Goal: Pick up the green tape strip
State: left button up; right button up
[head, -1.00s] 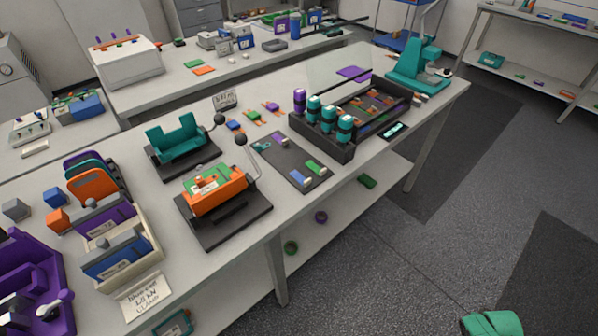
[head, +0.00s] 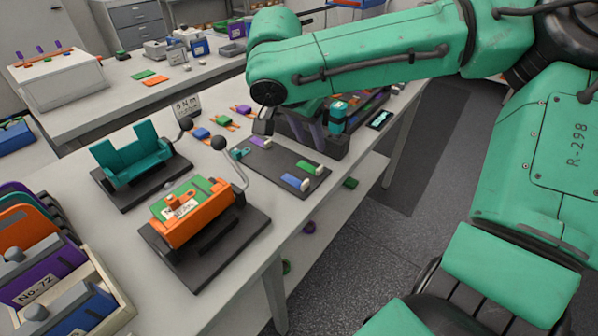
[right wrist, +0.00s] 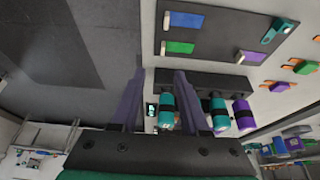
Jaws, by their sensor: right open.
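The green tape strip (head: 308,167) lies on a dark flat mat (head: 262,176) on the workbench, with a small pale tab at its end. Next to it on the mat are a blue strip (head: 292,181) and a purple strip (head: 260,142). My right gripper (head: 309,143) is open and empty above the bench, beyond the green strip in the head view, near the dark bottle tray. In the right wrist view the green strip (right wrist: 180,47) shows ahead of the open fingers (right wrist: 160,76), clear of them. My left gripper is not in view.
A teal bottle (head: 337,117) stands in the tray, partly hidden by my right arm. An orange press (head: 190,215) with an upright lever stands left of the mat, and a teal cradle (head: 133,155) behind it. The floor lies beyond the bench's front edge.

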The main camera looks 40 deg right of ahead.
aim_at(320, 168)
jog(key=x, duration=0.9)
jog(key=p+x, duration=0.1)
jog(key=x, duration=0.3)
jog(key=shift+w+d+f, duration=0.1)
jog(key=shift+w+d, duration=0.05)
jog(key=shift+w, duration=0.3)
grip_shut()
